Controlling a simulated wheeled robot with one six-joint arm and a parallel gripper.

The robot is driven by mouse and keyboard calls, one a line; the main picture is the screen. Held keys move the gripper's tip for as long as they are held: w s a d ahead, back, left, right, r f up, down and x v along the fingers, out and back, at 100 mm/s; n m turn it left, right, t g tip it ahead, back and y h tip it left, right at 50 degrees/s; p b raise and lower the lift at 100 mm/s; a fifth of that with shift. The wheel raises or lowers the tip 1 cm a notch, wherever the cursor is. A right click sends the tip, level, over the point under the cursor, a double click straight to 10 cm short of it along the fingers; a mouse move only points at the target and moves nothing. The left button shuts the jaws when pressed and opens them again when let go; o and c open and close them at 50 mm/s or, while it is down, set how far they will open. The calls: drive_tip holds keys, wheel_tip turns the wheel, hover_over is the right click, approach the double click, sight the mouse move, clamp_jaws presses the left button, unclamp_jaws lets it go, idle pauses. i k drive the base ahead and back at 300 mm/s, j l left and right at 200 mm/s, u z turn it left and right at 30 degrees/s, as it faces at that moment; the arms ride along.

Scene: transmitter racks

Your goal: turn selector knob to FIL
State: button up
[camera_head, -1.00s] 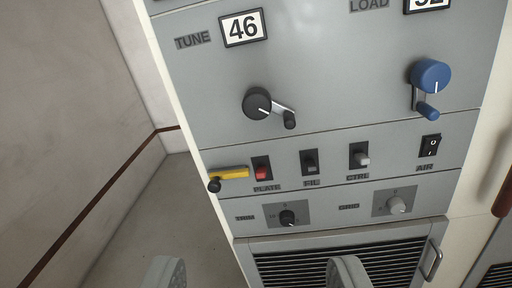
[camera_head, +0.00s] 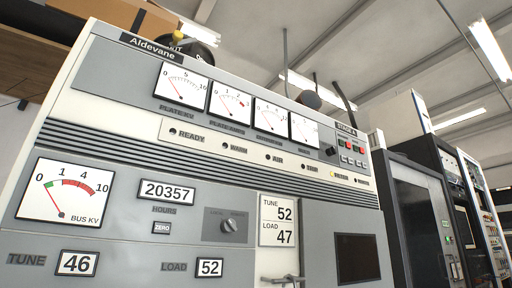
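A grey rotary knob (camera_head: 229,225) sits on a darker square plate, right of the hours counter on the Aldevane cabinet. Lettering above it is too small to read, so I cannot tell its setting or whether FIL is marked there. A small dark knob (camera_head: 332,151) sits right of the row of meters, also without readable marks. My gripper is not in view.
The cabinet front (camera_head: 130,225) holds several meters, a BUS KV meter (camera_head: 62,192), TUNE 46 (camera_head: 76,263) and LOAD 52 (camera_head: 209,267) counters, and a TUNE 52 LOAD 47 card (camera_head: 278,221). A bar-like handle (camera_head: 283,279) juts out below the card. Dark racks (camera_head: 420,215) stand right.

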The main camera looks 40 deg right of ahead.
sight(331, 151)
drive_tip(key=k+j+z, duration=0.15)
drive_tip(key=k+z, duration=0.25)
drive_tip(key=k, duration=0.3)
drive_tip(key=k+l+z, duration=0.1)
drive_tip(key=k+z, duration=0.3)
drive_tip(key=k, duration=0.3)
drive_tip(key=i+j, duration=0.55)
drive_tip(key=j, duration=0.15)
drive_tip(key=i+l, duration=0.1)
drive_tip(key=i, duration=1.15)
drive_tip(key=l+z, duration=0.05)
